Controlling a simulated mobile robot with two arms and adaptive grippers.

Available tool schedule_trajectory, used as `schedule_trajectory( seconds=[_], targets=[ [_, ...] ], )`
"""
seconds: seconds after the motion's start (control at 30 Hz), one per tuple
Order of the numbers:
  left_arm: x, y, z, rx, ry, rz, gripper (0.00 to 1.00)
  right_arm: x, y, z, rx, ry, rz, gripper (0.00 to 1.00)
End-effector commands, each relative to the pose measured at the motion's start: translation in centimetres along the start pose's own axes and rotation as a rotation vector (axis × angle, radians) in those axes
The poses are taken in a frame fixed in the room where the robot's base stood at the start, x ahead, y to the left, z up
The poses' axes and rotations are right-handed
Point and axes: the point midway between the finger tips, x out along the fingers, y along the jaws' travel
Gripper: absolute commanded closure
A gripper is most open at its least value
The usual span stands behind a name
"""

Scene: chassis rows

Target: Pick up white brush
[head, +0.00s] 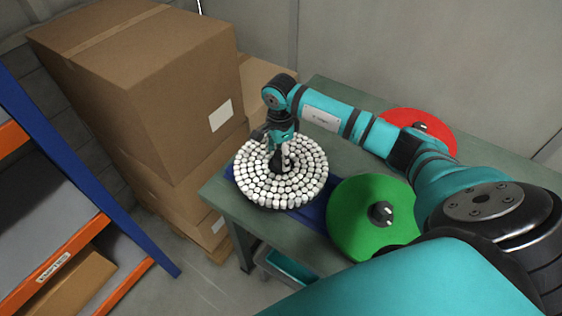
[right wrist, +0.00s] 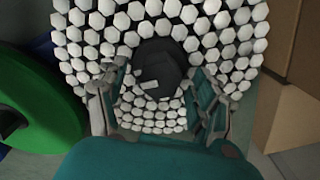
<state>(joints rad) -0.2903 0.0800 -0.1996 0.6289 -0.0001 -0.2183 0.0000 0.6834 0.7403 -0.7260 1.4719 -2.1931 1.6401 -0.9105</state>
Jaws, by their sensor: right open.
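The white brush (head: 305,185) is a round disc covered with white hexagonal studs around a dark centre hub. It lies on a blue mat at the left end of the green table. It fills much of the right wrist view (right wrist: 85,45), with its dark hub (right wrist: 158,68) between my fingers. My right gripper (head: 281,160) is over the middle of the brush, pointing down. In the right wrist view my right gripper (right wrist: 160,90) is open, one finger on each side of the hub. Whether the fingers touch the hub is unclear. My left gripper is not in view.
A green disc (head: 355,220) with a dark hub lies right beside the brush. A red disc (head: 440,130) lies farther back, partly behind my right arm. Stacked cardboard boxes (head: 150,90) stand left of the table (head: 225,208). A blue and orange shelf (head: 60,160) is at far left.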

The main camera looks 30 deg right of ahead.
Motion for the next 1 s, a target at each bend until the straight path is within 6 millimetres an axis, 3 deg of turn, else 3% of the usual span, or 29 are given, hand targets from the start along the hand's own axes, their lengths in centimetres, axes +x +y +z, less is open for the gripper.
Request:
schedule_trajectory(
  seconds=[0.2,0.4,0.9,1.0],
  targets=[
    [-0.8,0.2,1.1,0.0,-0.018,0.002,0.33,1.9,0.0,0.0,0.0,0.0,-0.001,0.33],
    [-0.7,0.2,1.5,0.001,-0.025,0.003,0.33,2.0,-0.1,0.0,-0.001,0.0,-0.002,0.33],
    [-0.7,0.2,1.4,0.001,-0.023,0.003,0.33,1.9,-0.1,0.0,-0.001,0.0,-0.002,0.98],
    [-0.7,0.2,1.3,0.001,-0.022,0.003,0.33,1.9,-0.1,0.0,-0.001,0.0,-0.002,1.0]
  ],
)
